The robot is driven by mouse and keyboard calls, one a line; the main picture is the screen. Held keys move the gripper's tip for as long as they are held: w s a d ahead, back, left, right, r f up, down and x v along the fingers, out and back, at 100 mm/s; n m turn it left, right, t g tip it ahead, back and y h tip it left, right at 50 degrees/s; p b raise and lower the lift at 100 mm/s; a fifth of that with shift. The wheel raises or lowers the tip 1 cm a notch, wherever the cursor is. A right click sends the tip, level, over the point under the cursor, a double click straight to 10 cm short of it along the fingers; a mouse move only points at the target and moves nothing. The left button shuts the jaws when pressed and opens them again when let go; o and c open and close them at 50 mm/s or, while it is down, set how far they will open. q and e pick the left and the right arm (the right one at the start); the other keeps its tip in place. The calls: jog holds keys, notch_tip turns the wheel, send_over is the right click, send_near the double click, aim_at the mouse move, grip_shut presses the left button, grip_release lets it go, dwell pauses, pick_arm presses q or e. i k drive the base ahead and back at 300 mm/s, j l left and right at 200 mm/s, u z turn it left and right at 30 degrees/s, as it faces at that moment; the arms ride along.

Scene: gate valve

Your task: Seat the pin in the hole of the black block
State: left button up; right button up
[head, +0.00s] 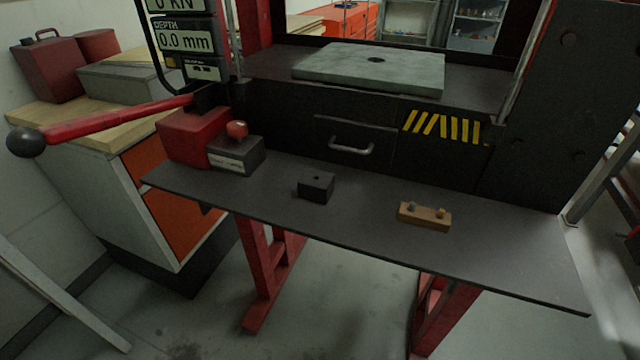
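The black block (316,187) sits on the dark shelf, left of its middle, with a small dark hole in its top face. A wooden block (425,217) lies to its right on the same shelf. Two small pieces stand up from the wooden block: a grey one (412,206) at its left and a brass-yellow one (441,212) at its right. I cannot tell which of them is the pin. Neither of my grippers is in view.
The dark shelf (370,225) is clear between and around the blocks. At its left end stand a red housing with a long red lever (120,121) and a grey box with a red knob (237,130). Behind are a drawer handle (351,147) and a grey plate (370,68).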

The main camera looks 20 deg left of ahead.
aim_at(317, 186)
jog(key=i+l+u, duration=0.15)
jog(key=l+u, duration=0.15)
jog(key=l, duration=0.2)
jog(key=i+l+u, duration=0.1)
jog(key=l+u, duration=0.15)
jog(key=l, duration=0.25)
jog(key=l+u, duration=0.3)
jog(key=l, duration=0.25)
jog(key=l+u, duration=0.25)
jog(key=l, duration=0.3)
jog(key=l+u, duration=0.3)
jog(key=l, duration=0.25)
jog(key=k+l+u, duration=0.25)
jog(key=l, duration=0.3)
jog(key=l+u, duration=0.3)
jog(key=l, duration=0.2)
jog(key=k, duration=0.05)
